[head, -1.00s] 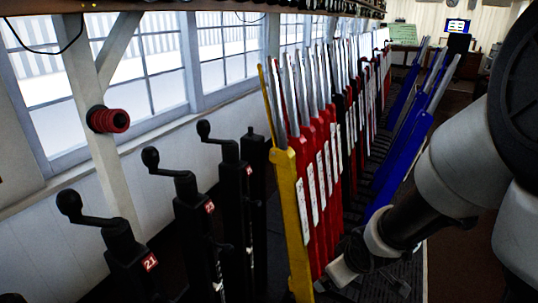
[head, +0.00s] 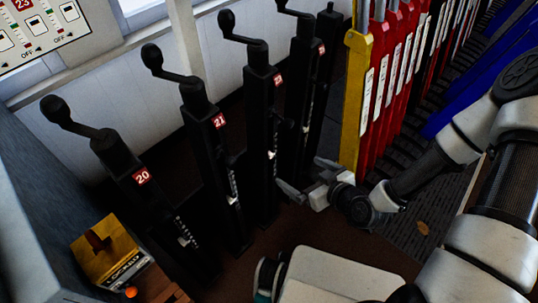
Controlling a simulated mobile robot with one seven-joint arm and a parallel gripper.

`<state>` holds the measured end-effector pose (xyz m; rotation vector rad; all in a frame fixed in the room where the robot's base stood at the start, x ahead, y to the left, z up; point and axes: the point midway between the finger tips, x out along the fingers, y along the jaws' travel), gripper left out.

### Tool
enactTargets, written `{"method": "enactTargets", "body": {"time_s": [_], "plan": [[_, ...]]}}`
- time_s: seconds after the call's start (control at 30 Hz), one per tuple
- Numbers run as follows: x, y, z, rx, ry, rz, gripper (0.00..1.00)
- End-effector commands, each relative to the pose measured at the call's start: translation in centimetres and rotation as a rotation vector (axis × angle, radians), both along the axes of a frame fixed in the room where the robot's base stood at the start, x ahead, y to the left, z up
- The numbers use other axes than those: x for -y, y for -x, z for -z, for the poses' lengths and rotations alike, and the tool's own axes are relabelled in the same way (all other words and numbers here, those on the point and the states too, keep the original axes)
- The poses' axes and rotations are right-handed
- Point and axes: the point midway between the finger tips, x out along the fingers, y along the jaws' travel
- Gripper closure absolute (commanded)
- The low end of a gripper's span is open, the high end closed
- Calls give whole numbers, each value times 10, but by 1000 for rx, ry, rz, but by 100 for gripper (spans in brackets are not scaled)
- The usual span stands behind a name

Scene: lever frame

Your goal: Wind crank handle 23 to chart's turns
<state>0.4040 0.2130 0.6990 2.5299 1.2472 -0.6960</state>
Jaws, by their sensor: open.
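Several black crank stands run in a row, each with a red number plate. The plates of the nearer two read 20 and 21. The fourth, farther back, has a small plate that appears to read 23; its crank handle (head: 294,11) points left and its knob is at the top edge. My gripper (head: 303,180) is open and empty, low beside the lower posts of the farther stands, well below the handle. I cannot tell if it touches a post. No turns chart is clearly readable; a pale panel (head: 40,38) at upper left carries a red 23 plate and OFF labels.
Crank 20 (head: 78,122), crank 21 (head: 172,68) and another crank (head: 243,37) stand nearer. A yellow lever (head: 354,95) and red levers (head: 385,90) stand right of the row. A yellow box (head: 108,250) is at lower left. Brown floor is open before the stands.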

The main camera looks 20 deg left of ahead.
Motion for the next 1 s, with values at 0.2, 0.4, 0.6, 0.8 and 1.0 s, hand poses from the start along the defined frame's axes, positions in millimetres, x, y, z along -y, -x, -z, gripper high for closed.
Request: {"method": "enactTargets", "body": {"time_s": [0.2,0.4,0.6,0.8,1.0], "plan": [[-26,-20,22,-1,0,-1,0],[-35,-27,27,-2,1,0,0],[-35,-27,27,-3,2,1,0],[-35,-27,27,-3,2,0,0],[-35,-27,27,-3,2,1,0]]}}
